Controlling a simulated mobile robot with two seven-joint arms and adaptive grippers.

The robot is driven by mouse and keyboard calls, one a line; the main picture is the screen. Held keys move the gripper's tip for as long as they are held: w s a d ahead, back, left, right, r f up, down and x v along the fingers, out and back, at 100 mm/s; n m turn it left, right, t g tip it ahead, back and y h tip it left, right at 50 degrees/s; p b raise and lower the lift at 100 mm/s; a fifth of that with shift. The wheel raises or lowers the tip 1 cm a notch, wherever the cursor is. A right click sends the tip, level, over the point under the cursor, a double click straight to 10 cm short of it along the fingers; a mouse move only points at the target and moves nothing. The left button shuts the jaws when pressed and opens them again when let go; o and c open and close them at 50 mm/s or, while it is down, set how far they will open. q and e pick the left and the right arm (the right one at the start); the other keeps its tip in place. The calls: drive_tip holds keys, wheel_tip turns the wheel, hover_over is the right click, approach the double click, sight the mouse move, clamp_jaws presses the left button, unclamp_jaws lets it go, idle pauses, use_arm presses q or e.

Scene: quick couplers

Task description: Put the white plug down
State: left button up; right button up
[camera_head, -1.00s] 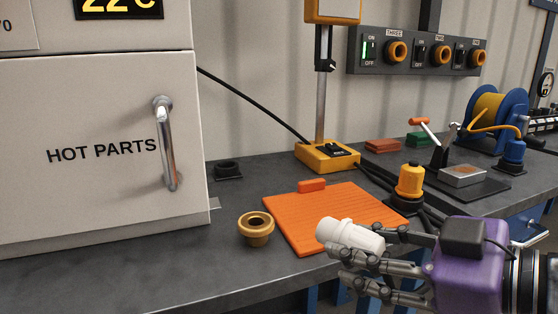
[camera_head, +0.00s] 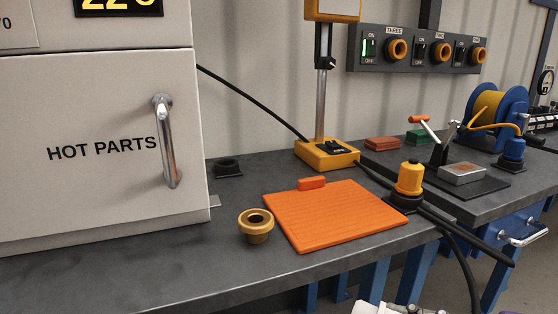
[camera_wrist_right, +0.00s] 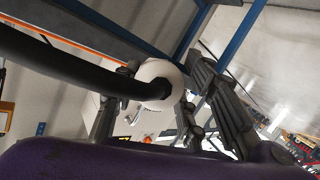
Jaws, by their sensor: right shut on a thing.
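The white plug (camera_wrist_right: 160,75) shows in the right wrist view between the fingers of my right gripper (camera_wrist_right: 172,98), which is shut on it. A thick black hose crosses in front of the plug there and hides part of it; I cannot tell whether they are joined. In the head view only a white sliver of the plug (camera_head: 372,308) shows at the bottom edge, below and in front of the bench edge. My left gripper is not in view.
An orange mat (camera_head: 330,220) lies bare on the bench (camera_head: 150,270). A brass-coloured collar (camera_head: 256,226) stands left of it. A yellow plug (camera_head: 409,178) stands right of it, near black cables (camera_head: 465,235) that hang over the bench edge. The front-left bench is clear.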

drive_tip(key=s+f, duration=0.1)
drive_tip(key=s+d, duration=0.1)
drive_tip(key=s, duration=0.1)
drive_tip(key=shift+d+f, duration=0.15)
drive_tip(key=shift+f, duration=0.2)
drive_tip(key=shift+w+r, duration=0.1)
idle(0.5)
